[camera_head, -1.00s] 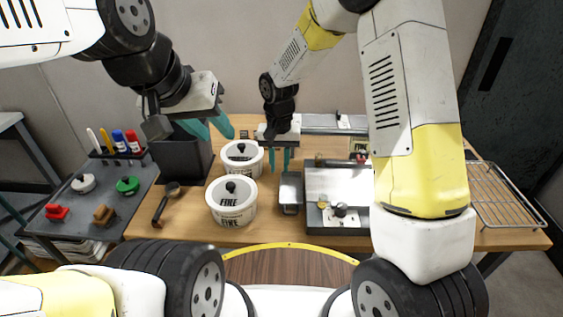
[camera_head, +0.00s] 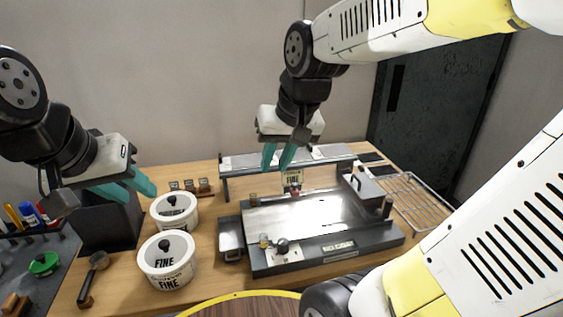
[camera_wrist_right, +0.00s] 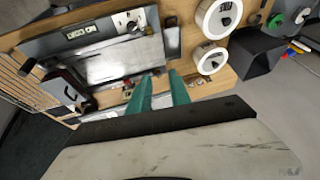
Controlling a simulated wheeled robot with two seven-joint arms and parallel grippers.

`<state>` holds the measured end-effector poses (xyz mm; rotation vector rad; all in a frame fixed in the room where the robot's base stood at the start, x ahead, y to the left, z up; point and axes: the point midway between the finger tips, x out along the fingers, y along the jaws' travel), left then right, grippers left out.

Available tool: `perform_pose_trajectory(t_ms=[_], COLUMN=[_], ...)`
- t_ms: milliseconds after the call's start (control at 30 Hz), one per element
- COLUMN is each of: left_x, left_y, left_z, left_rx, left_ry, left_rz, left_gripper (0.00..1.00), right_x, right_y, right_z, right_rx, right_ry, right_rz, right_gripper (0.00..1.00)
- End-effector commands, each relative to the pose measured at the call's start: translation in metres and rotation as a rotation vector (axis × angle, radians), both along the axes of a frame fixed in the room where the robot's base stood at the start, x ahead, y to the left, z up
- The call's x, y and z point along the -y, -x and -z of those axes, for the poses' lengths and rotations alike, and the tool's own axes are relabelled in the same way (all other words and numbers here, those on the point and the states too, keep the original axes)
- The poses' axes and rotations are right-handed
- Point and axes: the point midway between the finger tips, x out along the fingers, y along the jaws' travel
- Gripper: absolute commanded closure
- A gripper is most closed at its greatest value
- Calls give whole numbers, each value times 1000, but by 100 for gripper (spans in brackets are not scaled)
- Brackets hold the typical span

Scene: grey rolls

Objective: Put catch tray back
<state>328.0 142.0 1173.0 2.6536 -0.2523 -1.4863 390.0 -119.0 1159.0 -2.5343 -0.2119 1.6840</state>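The catch tray (camera_head: 231,237), a small grey open tray, sits on the table at the left side of the flat grey machine (camera_head: 320,258). It looks empty. I cannot tell whether it touches the machine. In the right wrist view the tray (camera_wrist_right: 173,42) shows beside the machine (camera_wrist_right: 152,24). My right gripper (camera_head: 278,157) is raised above the back of the machine, away from the tray, with its teal fingers apart and nothing between them. My left gripper (camera_head: 130,188) is above the dark bin and white pots at the left, fingers apart and empty.
Two white lidded pots (camera_head: 168,272) (camera_head: 174,212) stand left of the tray. A dark bin (camera_head: 110,226) and a scoop (camera_head: 92,280) are further left. A wire rack (camera_head: 412,200) lies at the right. A rail (camera_head: 290,158) runs behind the machine.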

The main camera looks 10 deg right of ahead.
Motion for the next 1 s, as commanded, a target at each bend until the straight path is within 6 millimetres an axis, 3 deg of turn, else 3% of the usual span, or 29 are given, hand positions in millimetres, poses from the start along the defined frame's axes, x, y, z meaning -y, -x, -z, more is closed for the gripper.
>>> perform_pose_trajectory(t_ms=[100, 300, 1000], left_x=[0, 0, 0], left_y=[0, 0, 0], left_z=[0, 0, 0], left_rx=[0, 0, 0], left_ry=[0, 0, 0], left_rz=[0, 0, 0], left_gripper=[64, 64, 64], right_x=[15, 23, 24], right_y=[32, 59, 62], right_z=[-11, -14, -14], right_rx=[77, 144, 152], right_ry=[-13, -19, -19], right_rz=[0, -9, -12], right_gripper=[76, 76, 76])
